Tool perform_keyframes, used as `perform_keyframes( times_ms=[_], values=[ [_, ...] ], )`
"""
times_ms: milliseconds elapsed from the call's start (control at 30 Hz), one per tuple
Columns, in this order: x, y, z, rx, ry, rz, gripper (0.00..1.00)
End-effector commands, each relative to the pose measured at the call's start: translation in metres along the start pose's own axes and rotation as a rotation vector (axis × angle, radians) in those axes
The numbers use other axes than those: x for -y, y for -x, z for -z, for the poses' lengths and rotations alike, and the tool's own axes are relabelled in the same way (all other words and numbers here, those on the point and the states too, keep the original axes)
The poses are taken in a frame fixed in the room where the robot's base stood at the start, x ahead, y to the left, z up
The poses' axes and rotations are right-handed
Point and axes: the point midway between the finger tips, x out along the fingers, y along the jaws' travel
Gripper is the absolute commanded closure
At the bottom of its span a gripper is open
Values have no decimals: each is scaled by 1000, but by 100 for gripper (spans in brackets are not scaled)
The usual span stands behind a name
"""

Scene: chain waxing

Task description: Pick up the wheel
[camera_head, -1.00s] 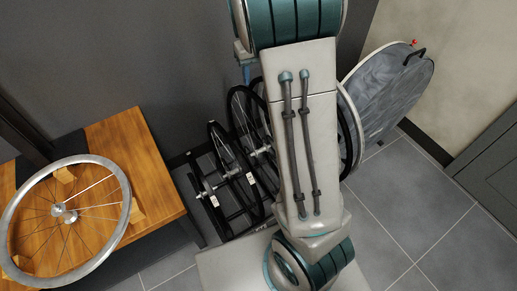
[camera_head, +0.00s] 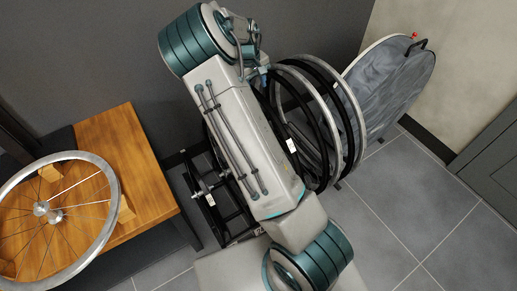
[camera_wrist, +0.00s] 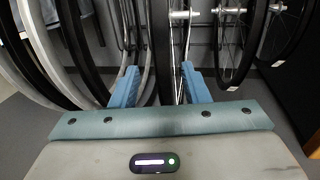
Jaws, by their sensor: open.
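In the wrist view a dark wheel (camera_wrist: 165,55) passes edge-on between the blue fingers of my gripper (camera_wrist: 160,88). The fingers are open, one on each side of it; I cannot tell whether they touch it. In the head view my gripper (camera_head: 262,70) is at the upper part of the row. A separate silver-rimmed wheel (camera_head: 108,226) lies on a wooden bench (camera_head: 120,140).
Other wheels stand close on both sides of my gripper in the wrist view, including a dark one (camera_wrist: 240,45) at right. A grey round covered wheel (camera_head: 395,85) leans by the wall. The tiled floor (camera_head: 400,215) at right is clear.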

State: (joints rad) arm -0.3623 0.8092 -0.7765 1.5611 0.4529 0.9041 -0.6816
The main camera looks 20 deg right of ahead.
Motion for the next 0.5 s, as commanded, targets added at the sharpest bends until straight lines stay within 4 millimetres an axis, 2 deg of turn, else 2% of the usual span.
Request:
perform_keyframes(
  times_ms=[167,500],
  values=[
    [0,-13,-1,1,0,0,58],
    [5,-58,-2,1,-1,0,58]
  ],
)
